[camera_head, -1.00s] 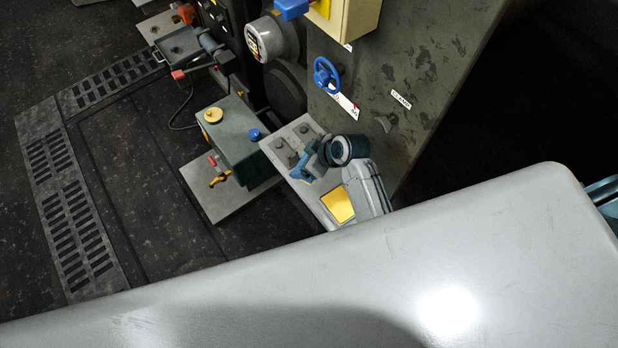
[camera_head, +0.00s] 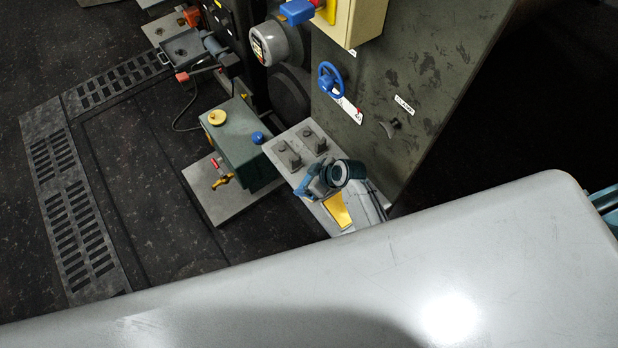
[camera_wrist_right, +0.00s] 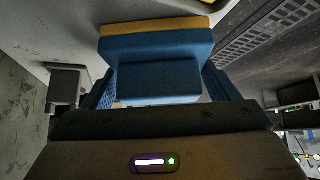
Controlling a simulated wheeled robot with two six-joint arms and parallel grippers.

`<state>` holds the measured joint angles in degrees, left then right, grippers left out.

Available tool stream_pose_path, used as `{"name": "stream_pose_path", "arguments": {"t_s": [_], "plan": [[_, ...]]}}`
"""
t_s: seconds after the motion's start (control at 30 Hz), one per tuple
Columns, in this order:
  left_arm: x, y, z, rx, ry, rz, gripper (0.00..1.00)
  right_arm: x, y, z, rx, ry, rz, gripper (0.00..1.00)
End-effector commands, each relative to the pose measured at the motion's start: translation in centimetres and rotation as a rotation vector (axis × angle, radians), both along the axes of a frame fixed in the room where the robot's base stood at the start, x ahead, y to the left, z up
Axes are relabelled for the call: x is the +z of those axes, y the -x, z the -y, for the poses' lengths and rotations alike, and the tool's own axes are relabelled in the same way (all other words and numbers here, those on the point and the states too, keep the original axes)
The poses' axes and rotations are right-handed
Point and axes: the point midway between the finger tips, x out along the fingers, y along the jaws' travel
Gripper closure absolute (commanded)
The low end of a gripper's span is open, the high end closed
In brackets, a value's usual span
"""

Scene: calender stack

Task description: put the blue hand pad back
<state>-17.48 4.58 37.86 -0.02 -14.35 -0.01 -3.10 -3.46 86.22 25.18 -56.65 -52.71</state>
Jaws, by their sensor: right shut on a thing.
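My right gripper (camera_head: 316,186) is low over the grey ledge, close beside the yellow patch (camera_head: 337,211) on it. In the right wrist view, it is shut on the blue hand pad (camera_wrist_right: 155,48), a blue block with a thin yellow-orange layer on its far side. The fingers stand on both sides of the pad's narrower blue part (camera_wrist_right: 158,84). The pad's yellow side faces the grey surface; whether it touches cannot be told. My arm partly covers the patch in the head view. My left gripper is not in view.
Two grey fixtures (camera_head: 301,146) stand on the ledge just behind the gripper. A green box (camera_head: 236,146) with yellow and blue knobs is to the left. A dark panel with a blue handwheel (camera_head: 330,78) rises behind. A large pale surface (camera_head: 420,270) fills the foreground.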

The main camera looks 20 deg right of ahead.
Motion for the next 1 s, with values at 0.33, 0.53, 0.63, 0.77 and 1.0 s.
{"name": "stream_pose_path", "arguments": {"t_s": [0.33, 0.53, 0.63, 0.77, 1.0], "plan": [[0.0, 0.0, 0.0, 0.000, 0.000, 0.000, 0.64, 0.0, 0.0, 0.0, 0.000, 0.000, 0.000, 0.00], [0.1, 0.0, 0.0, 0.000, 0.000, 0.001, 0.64, 1.2, 0.7, 0.6, 0.000, 0.000, 0.000, 0.00], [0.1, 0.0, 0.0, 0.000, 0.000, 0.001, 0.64, 2.7, 1.5, 1.3, 0.001, 0.001, 0.001, 0.00], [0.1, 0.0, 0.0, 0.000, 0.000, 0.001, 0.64, 4.9, 2.8, 2.4, 0.001, 0.001, 0.002, 0.00], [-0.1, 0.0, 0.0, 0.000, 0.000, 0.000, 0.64, 8.4, 4.7, 4.2, 0.000, 0.001, 0.003, 0.00]]}}
